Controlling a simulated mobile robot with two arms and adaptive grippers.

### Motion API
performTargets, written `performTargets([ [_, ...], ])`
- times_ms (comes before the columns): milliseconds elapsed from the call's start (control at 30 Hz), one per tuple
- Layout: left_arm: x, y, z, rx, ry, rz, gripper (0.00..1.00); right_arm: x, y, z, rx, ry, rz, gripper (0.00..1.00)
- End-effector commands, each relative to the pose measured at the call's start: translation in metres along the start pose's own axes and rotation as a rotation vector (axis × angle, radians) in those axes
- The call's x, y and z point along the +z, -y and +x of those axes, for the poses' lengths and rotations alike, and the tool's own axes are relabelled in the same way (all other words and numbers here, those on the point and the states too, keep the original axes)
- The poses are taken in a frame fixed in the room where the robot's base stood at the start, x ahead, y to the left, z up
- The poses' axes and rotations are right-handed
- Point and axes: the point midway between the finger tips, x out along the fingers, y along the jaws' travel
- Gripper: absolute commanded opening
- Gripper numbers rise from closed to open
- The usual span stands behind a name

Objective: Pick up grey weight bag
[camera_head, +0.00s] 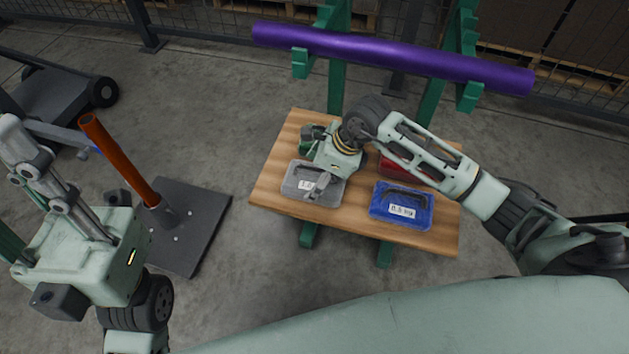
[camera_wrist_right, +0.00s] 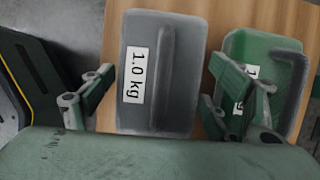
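The grey weight bag (camera_head: 299,184) lies at the front left of the wooden table (camera_head: 267,187). It has a raised strap handle and a white label. In the right wrist view the grey bag (camera_wrist_right: 155,72) reads "1.0 kg". My right gripper (camera_head: 316,178) is above the bag, and its hand hides part of it. In the wrist view its fingers (camera_wrist_right: 158,92) are spread wide, one on each side of the bag, with nothing held.
A blue bag (camera_head: 402,205), a red bag (camera_head: 399,168) and a green bag (camera_wrist_right: 262,75) share the table. A purple bar (camera_head: 390,56) rests on a green rack behind. An orange post (camera_head: 119,160) stands on a dark base plate at left.

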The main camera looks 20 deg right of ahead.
Motion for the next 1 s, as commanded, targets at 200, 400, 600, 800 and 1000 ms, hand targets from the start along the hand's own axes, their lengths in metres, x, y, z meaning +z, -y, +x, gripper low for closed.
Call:
performTargets([
  [200,0.0008,0.0003,-0.0024,-0.004,0.010,0.000,0.25,-0.0002,0.0000,0.0000,0.000,0.000,0.000,0.57],
  [400,0.0019,0.0004,-0.0036,-0.005,0.014,0.000,0.25,-0.0002,0.0001,0.0000,0.000,0.000,0.000,0.40],
  [600,0.0032,0.0004,-0.0043,-0.005,0.016,0.000,0.25,-0.0003,0.0002,0.0000,-0.001,0.000,0.000,0.22],
  [800,0.0029,0.0004,-0.0029,-0.003,0.012,0.001,0.25,0.0023,0.0013,-0.0020,-0.004,0.006,-0.001,0.15],
  [1000,0.0017,0.0002,0.0005,0.000,0.003,0.001,0.25,0.0032,0.0014,-0.0043,-0.004,0.006,-0.001,0.15],
])
